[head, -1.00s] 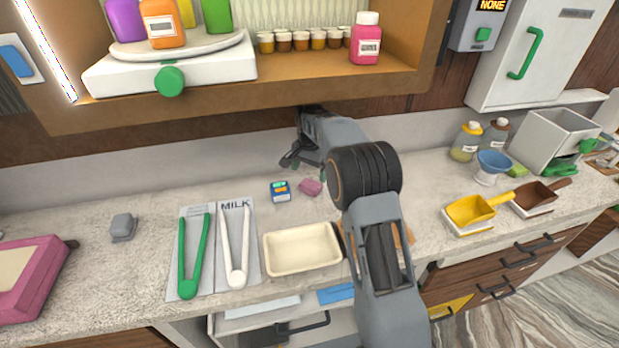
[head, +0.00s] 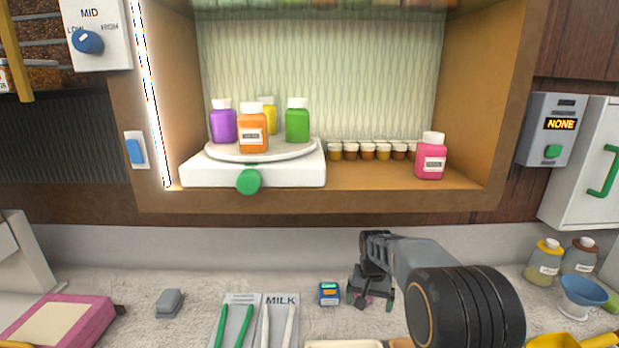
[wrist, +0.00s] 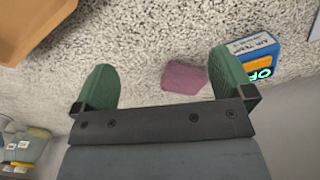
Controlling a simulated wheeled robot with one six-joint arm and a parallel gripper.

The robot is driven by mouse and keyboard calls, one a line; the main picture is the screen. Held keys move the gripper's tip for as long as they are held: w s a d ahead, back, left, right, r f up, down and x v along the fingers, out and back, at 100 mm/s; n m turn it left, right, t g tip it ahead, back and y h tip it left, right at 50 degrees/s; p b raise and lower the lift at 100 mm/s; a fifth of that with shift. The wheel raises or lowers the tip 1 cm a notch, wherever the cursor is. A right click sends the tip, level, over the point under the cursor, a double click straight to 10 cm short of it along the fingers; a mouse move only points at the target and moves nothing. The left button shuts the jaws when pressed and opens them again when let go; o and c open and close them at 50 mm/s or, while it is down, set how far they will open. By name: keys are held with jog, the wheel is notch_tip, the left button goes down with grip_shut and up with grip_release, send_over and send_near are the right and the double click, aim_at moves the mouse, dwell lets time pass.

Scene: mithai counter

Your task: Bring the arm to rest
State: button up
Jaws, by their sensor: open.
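My gripper (head: 372,302) hangs over the counter below the shelf, to the right of a small blue device (head: 329,293). In the wrist view my gripper (wrist: 166,88) has its two green fingers wide apart with nothing held between them. A pink piece (wrist: 185,77) lies on the speckled counter beyond the fingers, near the right one. In the head view the gripper mostly hides that piece.
Above is a shelf (head: 400,185) with a turntable of bottles (head: 262,150), several small cups and a pink bottle (head: 431,157). Tongs (head: 236,326) lie at the front on a mat. A blue bowl (head: 584,292) stands right. Bare counter (head: 190,265) shows at the left.

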jog(key=s+r+n+t, duration=0.1)
jog(key=s+r, duration=0.3)
jog(key=s, duration=0.7)
jog(key=s+r+n+t, duration=0.2)
jog(key=s+r+t, duration=0.1)
jog(key=s, duration=0.9)
jog(key=shift+r, duration=0.9)
